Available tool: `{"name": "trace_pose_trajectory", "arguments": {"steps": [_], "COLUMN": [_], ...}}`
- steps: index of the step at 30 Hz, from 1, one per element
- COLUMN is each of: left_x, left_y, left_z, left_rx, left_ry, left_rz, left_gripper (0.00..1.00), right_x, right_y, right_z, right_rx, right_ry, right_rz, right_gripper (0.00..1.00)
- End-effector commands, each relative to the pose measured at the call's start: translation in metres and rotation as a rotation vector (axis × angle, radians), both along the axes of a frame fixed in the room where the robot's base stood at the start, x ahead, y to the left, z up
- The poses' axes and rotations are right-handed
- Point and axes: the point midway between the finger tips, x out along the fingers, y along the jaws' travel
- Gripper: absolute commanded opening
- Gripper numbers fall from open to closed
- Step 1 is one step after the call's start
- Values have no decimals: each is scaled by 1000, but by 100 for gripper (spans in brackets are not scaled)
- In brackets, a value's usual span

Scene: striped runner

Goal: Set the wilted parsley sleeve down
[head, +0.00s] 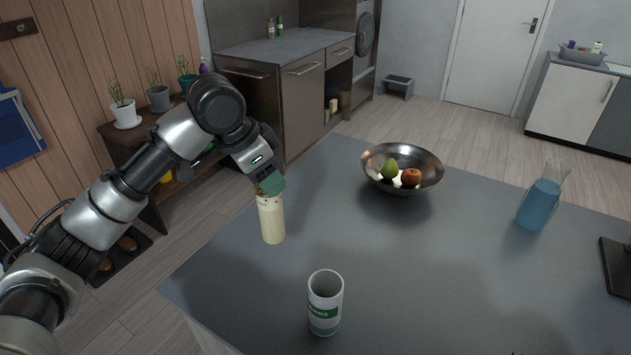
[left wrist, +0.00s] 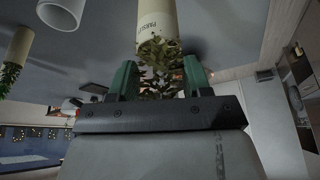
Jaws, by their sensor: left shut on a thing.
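My left gripper (head: 270,187) is shut on the wilted parsley sleeve (head: 271,222), a cream tube with brownish-green leaves at its top. The sleeve is nearly upright and shows over the left part of the grey counter (head: 400,290). I cannot tell whether its base touches the counter. In the left wrist view the sleeve (left wrist: 157,18) bears printed lettering, and its leaves lie between the green fingertips (left wrist: 157,80). My right gripper is not in view.
A white canister with a green label (head: 325,304) stands nearer the front. A metal fruit bowl (head: 430,180) and a blue-filled jug (head: 541,203) stand further right. Another leafy tube (left wrist: 19,45) shows in the left wrist view. Counter between canister and bowl is clear.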

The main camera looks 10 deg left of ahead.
Motion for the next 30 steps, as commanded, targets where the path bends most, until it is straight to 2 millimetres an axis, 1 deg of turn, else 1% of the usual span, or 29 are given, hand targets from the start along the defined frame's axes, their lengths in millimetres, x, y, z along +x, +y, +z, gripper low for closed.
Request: {"name": "trace_pose_trajectory", "arguments": {"steps": [3, 10, 12, 15, 20, 27, 30], "left_x": [12, 40, 46, 54, 57, 57, 57], "left_y": [21, 66, 77, 87, 93, 94, 93], "left_z": [-13, -44, -52, -60, -69, -101, -105], "left_rx": [2, 2, 2, 1, 2, 3, 3], "left_ry": [7, 6, 5, 3, 3, 3, 0], "left_rz": [9, 7, 7, 4, 2, 1, 1], "left_gripper": [14, 14, 14, 14, 14, 14, 14], "right_x": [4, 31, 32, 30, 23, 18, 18], "right_y": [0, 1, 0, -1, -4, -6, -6], "right_z": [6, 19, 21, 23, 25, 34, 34], "right_rx": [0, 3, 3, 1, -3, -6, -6], "right_ry": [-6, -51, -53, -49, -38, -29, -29], "right_rz": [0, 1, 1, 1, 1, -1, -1], "right_gripper": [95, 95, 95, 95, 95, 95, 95]}}
